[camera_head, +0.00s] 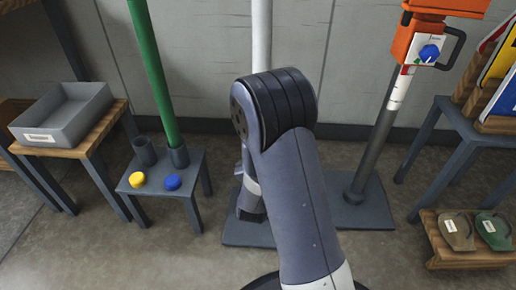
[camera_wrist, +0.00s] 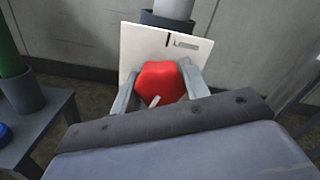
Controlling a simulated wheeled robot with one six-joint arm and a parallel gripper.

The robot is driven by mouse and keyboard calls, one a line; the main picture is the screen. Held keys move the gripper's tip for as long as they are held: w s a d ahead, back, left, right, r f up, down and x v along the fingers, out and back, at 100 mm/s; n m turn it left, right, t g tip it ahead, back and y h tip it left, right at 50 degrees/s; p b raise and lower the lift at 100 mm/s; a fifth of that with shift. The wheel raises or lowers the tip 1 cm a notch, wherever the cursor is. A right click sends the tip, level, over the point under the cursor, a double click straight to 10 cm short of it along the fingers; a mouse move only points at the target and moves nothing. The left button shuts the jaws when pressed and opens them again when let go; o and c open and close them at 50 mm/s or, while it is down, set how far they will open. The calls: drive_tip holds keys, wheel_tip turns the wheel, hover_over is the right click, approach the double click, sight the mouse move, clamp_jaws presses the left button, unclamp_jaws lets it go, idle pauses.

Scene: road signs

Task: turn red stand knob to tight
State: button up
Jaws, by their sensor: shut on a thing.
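The red knob (camera_wrist: 160,82) shows in the wrist view, on a white plate (camera_wrist: 140,45) with a dark mark and a small label near its top edge. A white pointer line on the knob's face points down and to the left in that view, away from the dark mark. My gripper (camera_wrist: 158,88) is shut on the red knob, one grey finger on each side. In the head view my arm hides the knob and plate. The stand's white pole (camera_head: 262,35) and grey base (camera_head: 240,232) show behind my arm.
Left are a small table (camera_head: 190,160) with a yellow knob (camera_head: 137,180), a blue knob (camera_head: 173,183) and a green pole (camera_head: 153,70), and a grey tray (camera_head: 62,112). Right is an orange-topped stand (camera_head: 378,135) with a blue knob, and a low wooden rack (camera_head: 470,258).

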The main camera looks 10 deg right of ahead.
drive_tip(key=shift+m, duration=0.3)
idle(0.4)
drive_tip(key=o, duration=1)
drive_tip(key=v, duration=1)
drive_tip(key=shift+s+p, duration=0.4)
drive_tip(key=shift+p, duration=0.05)
drive_tip(key=shift+w, duration=0.15)
drive_tip(key=b+x, duration=0.1)
drive_tip(key=x, duration=0.9)
drive_tip(key=shift+w, duration=0.3)
